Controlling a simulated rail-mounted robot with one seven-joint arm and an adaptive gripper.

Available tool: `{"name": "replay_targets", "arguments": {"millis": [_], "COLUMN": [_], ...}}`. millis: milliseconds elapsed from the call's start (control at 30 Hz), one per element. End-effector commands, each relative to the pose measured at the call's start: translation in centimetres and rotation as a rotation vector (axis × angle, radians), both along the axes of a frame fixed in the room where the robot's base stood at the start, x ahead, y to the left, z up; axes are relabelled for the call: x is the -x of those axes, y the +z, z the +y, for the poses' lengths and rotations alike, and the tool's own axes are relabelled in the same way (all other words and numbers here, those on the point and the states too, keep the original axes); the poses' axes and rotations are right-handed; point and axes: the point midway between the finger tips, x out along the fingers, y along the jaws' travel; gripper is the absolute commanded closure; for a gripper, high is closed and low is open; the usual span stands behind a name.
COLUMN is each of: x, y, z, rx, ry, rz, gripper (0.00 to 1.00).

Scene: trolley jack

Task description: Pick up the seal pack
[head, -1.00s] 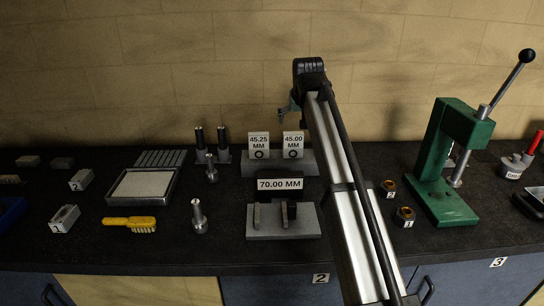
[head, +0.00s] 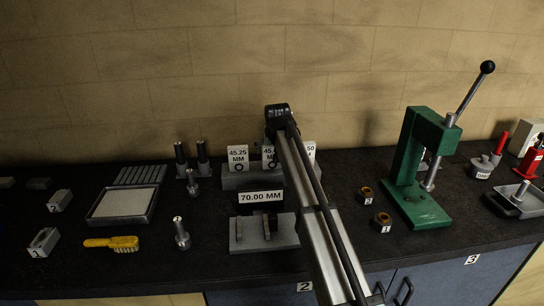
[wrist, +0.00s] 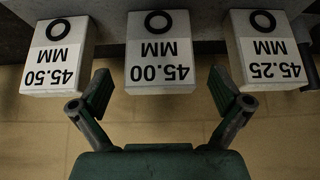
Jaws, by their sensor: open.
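Three white packs, each with a black ring on its face, stand in a row on a grey block. They read 45.25 MM (head: 238,154), 45.00 MM (head: 267,158) and 45.50 MM (head: 309,149). My arm partly covers the last two in the head view. In the wrist view they appear upside down: 45.50 (wrist: 58,60) left, 45.00 (wrist: 161,50) middle, 45.25 (wrist: 265,50) right. My gripper (wrist: 161,92) is open and empty, its fingers spread to either side of the 45.00 pack's near end. I cannot tell whether they touch it.
Metal pins (head: 181,233) and a tray (head: 123,205) are to the left.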

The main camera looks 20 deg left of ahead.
Motion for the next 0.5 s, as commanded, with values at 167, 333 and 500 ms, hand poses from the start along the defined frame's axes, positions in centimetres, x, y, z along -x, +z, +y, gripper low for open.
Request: {"name": "replay_targets", "arguments": {"millis": [167,333,500], "x": [-1.1,-2.2,-2.5], "y": [-1.2,-3.1,-4.0], "z": [0.5,1.1,1.3], "rx": [0.001,0.001,0.0], "ry": [0.0,0.0,0.0], "rz": [0.003,0.002,0.001], "gripper": [0.0,0.0,0.0]}}
